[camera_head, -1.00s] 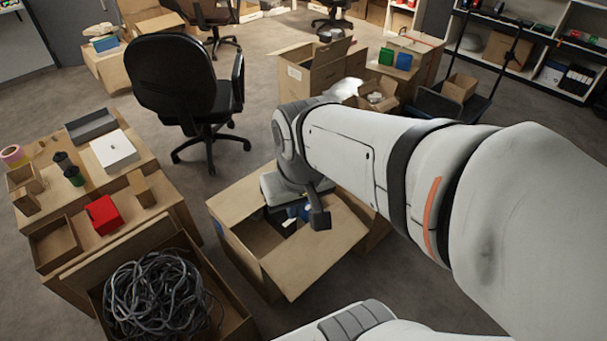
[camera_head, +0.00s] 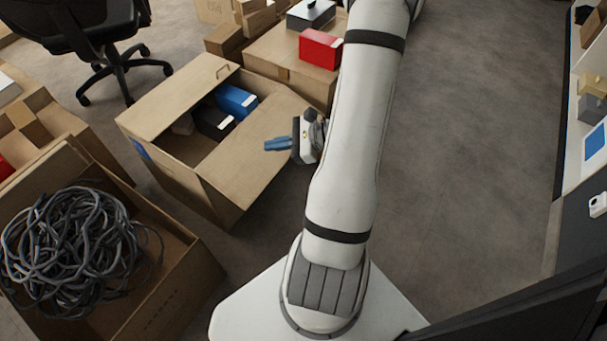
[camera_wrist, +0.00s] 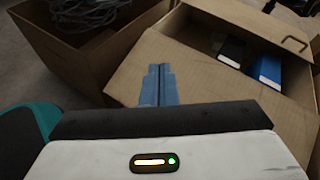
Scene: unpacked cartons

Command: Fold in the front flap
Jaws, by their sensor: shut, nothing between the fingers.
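The open carton (camera_head: 165,172) stands left of centre in the head view. Its broad flap (camera_head: 248,152) on the side nearest my gripper slopes beside the opening. The same flap shows in the wrist view (camera_wrist: 205,85). My gripper (camera_head: 270,145) is at the flap's right part, with its blue fingers together and empty, pointing left across it. In the wrist view the fingers (camera_wrist: 160,72) overlap the flap's surface; I cannot tell if they touch it. Inside the carton are a blue box (camera_head: 236,100) and a black box (camera_head: 213,121).
A carton of tangled grey cable (camera_head: 75,245) stands at the lower left. A red box (camera_head: 320,50) sits on a carton behind the open one. An office chair (camera_head: 80,40) is at the upper left. Bare floor (camera_head: 460,150) lies to the right of my arm.

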